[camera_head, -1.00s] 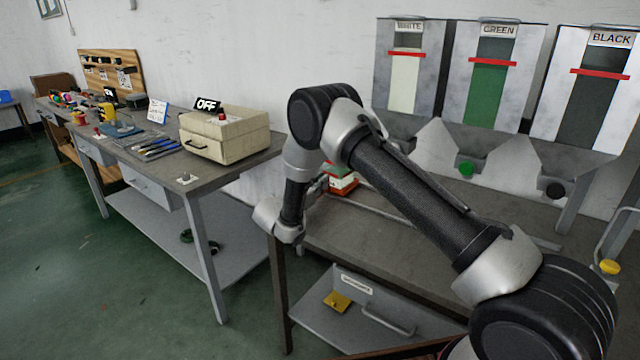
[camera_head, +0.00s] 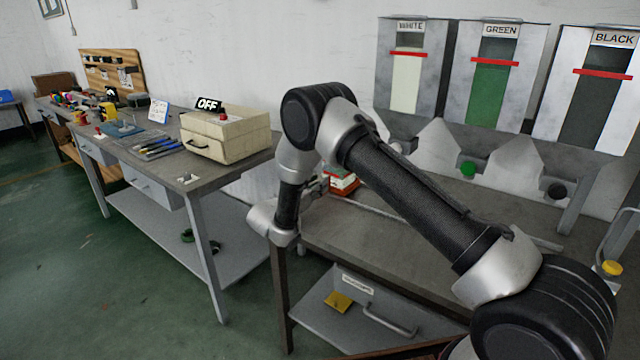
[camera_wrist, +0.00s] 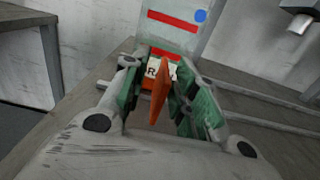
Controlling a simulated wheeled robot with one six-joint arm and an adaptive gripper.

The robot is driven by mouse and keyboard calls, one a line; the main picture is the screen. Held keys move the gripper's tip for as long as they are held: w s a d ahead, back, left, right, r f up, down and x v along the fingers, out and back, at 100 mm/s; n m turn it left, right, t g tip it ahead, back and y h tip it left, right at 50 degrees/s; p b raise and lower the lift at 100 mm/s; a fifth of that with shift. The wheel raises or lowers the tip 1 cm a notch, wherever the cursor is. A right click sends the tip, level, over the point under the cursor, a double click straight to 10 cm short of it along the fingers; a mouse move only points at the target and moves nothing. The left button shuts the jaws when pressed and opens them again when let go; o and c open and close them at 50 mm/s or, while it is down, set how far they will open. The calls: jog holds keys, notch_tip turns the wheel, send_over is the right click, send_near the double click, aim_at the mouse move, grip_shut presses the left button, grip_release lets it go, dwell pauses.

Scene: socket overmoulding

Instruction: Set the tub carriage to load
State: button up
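The tub carriage (camera_head: 342,184) shows in the head view as a small red and white block on the bench, partly hidden by my arm. In the wrist view a pale tub (camera_wrist: 165,40) with a red band and a blue dot stands ahead, above a white label with a partly hidden letter. An upright orange handle (camera_wrist: 159,94) stands in front of the label. My gripper (camera_wrist: 157,82) has its green-padded fingers on either side of the handle, with narrow gaps visible. It looks open. In the head view my gripper is mostly hidden behind my wrist.
Rails (camera_wrist: 265,112) run along the bench top (camera_head: 330,236). White, green and black hoppers (camera_head: 490,85) stand behind, with nozzles below. A cream box (camera_head: 225,135) marked OFF sits on the left table (camera_head: 215,172). A grey panel with a handle (camera_head: 390,322) is below the bench.

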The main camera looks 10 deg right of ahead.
jog(key=v, duration=0.9)
jog(key=shift+s+a, duration=0.25)
jog(key=shift+a, duration=0.05)
jog(key=shift+r, duration=0.15)
jog(key=s+d+r+m+g+h, duration=0.1)
jog(key=s+d+r+m+g, duration=0.2)
jog(key=d+r+m+g, duration=0.8)
jog(key=s+d+r+m+y, duration=0.2)
jog(key=s+d+r, duration=0.4)
jog(key=d, duration=0.2)
jog(key=s+d+r+m+y, duration=0.1)
jog(key=s+d+r+m, duration=0.1)
jog(key=s+d+r, duration=0.45)
jog(key=s+d+r+m+g+y, duration=0.2)
jog(key=s+d+m+y, duration=0.4)
jog(key=s, duration=0.6)
jog(key=s+a+m+t+y, duration=0.1)
jog(key=s+m+t+y, duration=0.3)
jog(key=s, duration=1)
jog(key=shift+a+f+m+t+y, duration=0.3)
jog(key=shift+m+y, duration=0.1)
jog(key=shift+m, duration=0.6)
